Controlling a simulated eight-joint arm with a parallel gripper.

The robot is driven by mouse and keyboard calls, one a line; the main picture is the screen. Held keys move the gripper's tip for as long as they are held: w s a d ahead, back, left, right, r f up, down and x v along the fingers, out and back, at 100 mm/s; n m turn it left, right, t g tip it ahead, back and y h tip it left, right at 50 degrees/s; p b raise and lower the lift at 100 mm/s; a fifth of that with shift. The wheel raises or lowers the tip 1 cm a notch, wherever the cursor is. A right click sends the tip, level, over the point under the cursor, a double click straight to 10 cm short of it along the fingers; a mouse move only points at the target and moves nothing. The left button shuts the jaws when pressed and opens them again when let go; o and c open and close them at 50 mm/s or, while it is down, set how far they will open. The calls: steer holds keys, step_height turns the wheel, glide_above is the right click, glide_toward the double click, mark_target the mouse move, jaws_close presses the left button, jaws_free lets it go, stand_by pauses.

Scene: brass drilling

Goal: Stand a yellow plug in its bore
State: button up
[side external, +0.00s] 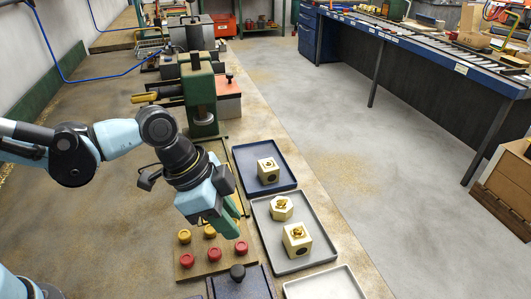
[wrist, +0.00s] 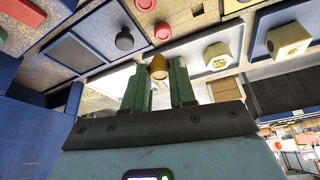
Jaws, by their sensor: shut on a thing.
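My gripper (side external: 224,226), with green fingers, points down over the wooden plug board (side external: 197,272). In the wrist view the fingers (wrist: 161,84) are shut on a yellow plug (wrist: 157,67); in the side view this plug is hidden. Two more yellow plugs, one left (side external: 184,236) and one beside the fingers (side external: 209,231), stand on the board behind a row of red plugs (side external: 214,254). A hexagonal brass block (side external: 281,210) and a square brass block (side external: 298,243) sit in the grey tray (side external: 262,233). Both have gold-coloured tops; I cannot tell whether those are plugs.
A navy tray (side external: 242,167) holds another brass block (side external: 268,174) behind the grey tray. A white tray (side external: 325,286) lies in front. A dark box with a black knob (side external: 237,272) stands near the board. A green press column (side external: 200,100) rises behind the board.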

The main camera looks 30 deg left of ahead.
steer(key=s+d+r, duration=0.3)
steer(key=s+r, duration=0.1)
steer(key=r, duration=0.2)
steer(key=shift+s+r, duration=0.15)
steer(key=shift+s, duration=0.15)
stand_by(0.4)
steer(key=shift+w+a, duration=0.1)
steer(key=shift+w, duration=0.05)
steer(key=w+a+f+n+t+y, duration=0.3)
steer(key=w+a+n, duration=0.6)
steer(key=w+a, duration=1.05)
steer(key=shift+g, duration=0.5)
steer(key=shift+w+d+f, duration=0.1)
steer(key=shift+w+f, duration=0.05)
steer(key=shift+f, duration=1.5)
steer(key=shift+w+f, duration=0.1)
steer(key=shift+f, duration=1.55)
steer(key=shift+f, duration=0.55)
